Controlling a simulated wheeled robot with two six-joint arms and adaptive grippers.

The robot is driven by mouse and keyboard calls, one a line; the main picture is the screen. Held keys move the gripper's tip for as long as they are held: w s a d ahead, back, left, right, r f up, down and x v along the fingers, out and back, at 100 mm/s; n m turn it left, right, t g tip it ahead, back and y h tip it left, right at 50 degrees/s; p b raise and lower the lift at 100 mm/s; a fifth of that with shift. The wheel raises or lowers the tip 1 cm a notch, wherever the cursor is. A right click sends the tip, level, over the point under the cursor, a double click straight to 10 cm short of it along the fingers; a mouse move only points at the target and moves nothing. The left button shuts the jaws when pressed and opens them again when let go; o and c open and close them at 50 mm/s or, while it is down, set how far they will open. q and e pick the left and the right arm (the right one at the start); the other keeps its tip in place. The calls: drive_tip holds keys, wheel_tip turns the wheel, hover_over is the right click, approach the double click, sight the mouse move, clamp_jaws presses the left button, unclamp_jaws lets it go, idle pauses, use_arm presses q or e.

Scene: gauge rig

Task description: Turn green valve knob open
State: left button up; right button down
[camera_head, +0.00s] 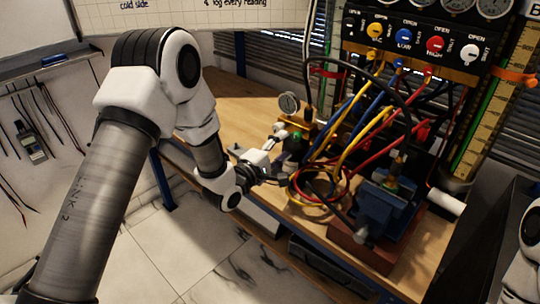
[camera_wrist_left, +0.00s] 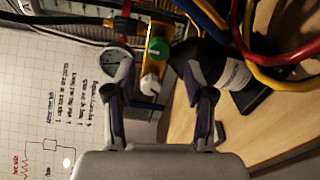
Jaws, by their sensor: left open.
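The green valve knob (camera_wrist_left: 157,47) is round, with a pale mark on its face, and sits on a yellow body in the left wrist view. My left gripper (camera_wrist_left: 154,63) is open, with one finger on each side of the knob in that picture. I cannot tell whether either finger touches it. The knob's exact outline is hard to make out there. My right gripper is out of view.
Yellow, red and blue hoses (camera_head: 330,165) loop close right of the gripper. A dark bottle-like cylinder (camera_wrist_left: 215,65) stands by the right finger. A round gauge (camera_head: 289,103) stands behind. A blue vise (camera_head: 385,212) is on the right, below a valve panel (camera_head: 415,40).

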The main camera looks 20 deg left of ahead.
use_arm(q)
drive_tip(key=v, duration=0.6)
drive_tip(key=shift+s+a, duration=0.2)
drive_tip(key=shift+s, duration=0.2)
